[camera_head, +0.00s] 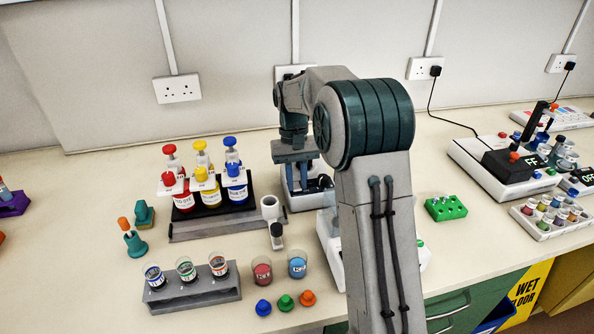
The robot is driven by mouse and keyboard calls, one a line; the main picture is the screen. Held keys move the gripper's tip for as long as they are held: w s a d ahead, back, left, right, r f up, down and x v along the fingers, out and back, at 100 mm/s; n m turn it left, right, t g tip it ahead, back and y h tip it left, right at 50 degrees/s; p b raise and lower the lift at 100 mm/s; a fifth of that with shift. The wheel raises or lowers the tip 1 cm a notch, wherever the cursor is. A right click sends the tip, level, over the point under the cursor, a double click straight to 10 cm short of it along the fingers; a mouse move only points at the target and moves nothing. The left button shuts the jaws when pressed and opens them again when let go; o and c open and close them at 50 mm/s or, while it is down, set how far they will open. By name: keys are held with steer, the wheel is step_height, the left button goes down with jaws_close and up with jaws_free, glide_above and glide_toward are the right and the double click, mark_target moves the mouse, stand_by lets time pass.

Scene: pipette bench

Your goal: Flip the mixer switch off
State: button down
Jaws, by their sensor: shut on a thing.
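My gripper (303,178) points down over a small white machine with a dark top (301,201), which appears to be the mixer, behind the middle of the bench. The fingers are down at the machine's top and shut on a small part of it, apparently the switch. The switch itself is too small and too covered by the fingers to make out, so its position cannot be told.
A rack of red, yellow and blue dispenser bottles (210,197) stands just left of my gripper. My arm hides much of another white device (330,246). A green block (446,208) sits to the right, with clear bench around it.

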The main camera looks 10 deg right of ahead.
stand_by(0.3)
steer(key=c, duration=1.3)
jaws_free()
steer(key=p+v, duration=0.1)
steer(key=v, duration=1.3)
